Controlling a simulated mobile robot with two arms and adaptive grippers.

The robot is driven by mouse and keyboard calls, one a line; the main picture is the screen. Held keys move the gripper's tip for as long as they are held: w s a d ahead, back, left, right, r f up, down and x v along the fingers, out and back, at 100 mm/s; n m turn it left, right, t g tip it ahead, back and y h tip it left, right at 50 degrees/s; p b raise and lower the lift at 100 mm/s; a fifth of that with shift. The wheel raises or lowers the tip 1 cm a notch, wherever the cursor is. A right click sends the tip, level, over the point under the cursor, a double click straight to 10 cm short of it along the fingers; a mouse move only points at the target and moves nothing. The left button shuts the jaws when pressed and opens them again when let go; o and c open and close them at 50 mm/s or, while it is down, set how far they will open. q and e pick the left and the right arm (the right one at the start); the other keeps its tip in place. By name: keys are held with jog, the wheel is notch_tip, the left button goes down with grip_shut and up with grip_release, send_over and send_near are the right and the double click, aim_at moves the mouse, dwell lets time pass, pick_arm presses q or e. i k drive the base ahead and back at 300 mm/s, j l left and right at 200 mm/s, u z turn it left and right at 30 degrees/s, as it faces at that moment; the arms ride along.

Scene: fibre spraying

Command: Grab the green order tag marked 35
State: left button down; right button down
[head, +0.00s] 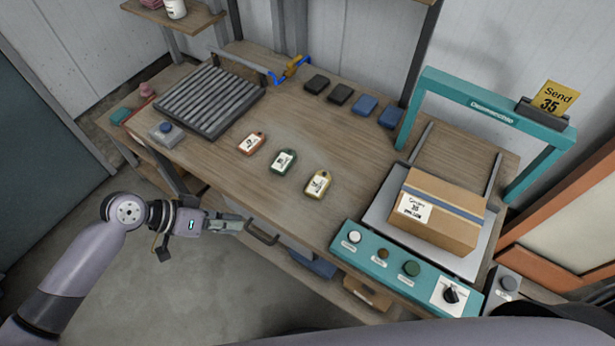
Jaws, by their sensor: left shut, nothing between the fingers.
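Three order tags lie in a slanting row on the wooden workbench (345,147). The green tag (284,161) is in the middle, with a white label whose number is too small to read. A red tag (250,143) lies to its upper left and a yellow tag (317,184) to its lower right. My left gripper (243,224) is shut and empty near the bench's front edge, beside a drawer handle. It is to the lower left of the green tag and apart from it. My right gripper is not in view.
A cardboard box (436,213) sits on a tray at the right, under a teal frame (480,103) with a yellow "Send 35" sign (555,97). A teal button panel (405,268) lines the front. A roller rack (210,100) stands at the left. Bench around the tags is clear.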

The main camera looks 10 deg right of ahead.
aim_at(286, 159)
jog(key=i+j+z, duration=0.2)
jog(key=j+z, duration=0.25)
jog(key=i+j+z, duration=0.2)
jog(key=z, duration=0.2)
jog(key=i+j+z, duration=0.1)
jog(key=j+z, duration=0.35)
